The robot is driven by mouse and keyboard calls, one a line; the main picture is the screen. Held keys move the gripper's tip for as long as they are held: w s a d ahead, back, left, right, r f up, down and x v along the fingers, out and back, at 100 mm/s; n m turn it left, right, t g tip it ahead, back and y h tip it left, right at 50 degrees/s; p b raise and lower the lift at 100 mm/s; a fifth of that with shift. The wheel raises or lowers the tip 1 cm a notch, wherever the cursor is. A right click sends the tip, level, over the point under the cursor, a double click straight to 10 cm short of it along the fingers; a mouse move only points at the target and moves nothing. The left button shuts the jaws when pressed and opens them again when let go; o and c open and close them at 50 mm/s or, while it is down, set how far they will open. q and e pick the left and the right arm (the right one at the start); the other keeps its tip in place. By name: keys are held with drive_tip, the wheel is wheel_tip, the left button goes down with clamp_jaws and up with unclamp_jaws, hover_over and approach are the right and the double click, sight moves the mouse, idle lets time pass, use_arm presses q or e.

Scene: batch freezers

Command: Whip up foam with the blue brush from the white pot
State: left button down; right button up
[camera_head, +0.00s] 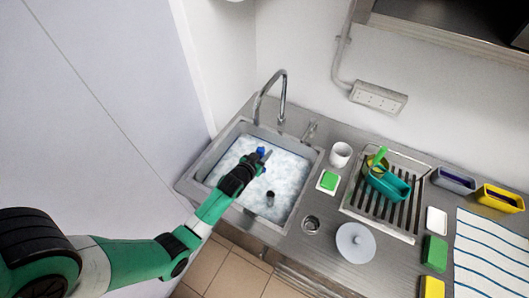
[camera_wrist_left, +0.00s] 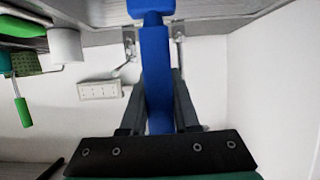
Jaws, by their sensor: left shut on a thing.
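My left gripper (camera_head: 257,160) is over the sink (camera_head: 228,140) and shut on the blue brush (camera_head: 261,151). In the left wrist view the brush (camera_wrist_left: 155,70) runs up between the two fingers of my left gripper (camera_wrist_left: 158,85); its far end is cut off by the top edge. The sink holds water with pale foam (camera_head: 285,172). I cannot tell whether the brush touches it. The white pot (camera_head: 340,155) stands upright on the counter right of the sink, and it also shows in the left wrist view (camera_wrist_left: 66,46). My right gripper is not in view.
A curved faucet (camera_head: 284,88) rises behind the sink. A dark upright piece (camera_head: 270,198) stands in the foam. A green sponge (camera_head: 329,181), a drying rack (camera_head: 358,206) with a teal container (camera_head: 388,184), and a round lid (camera_head: 355,243) lie to the right.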

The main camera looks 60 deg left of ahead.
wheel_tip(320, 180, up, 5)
drive_tip(key=p, duration=0.4)
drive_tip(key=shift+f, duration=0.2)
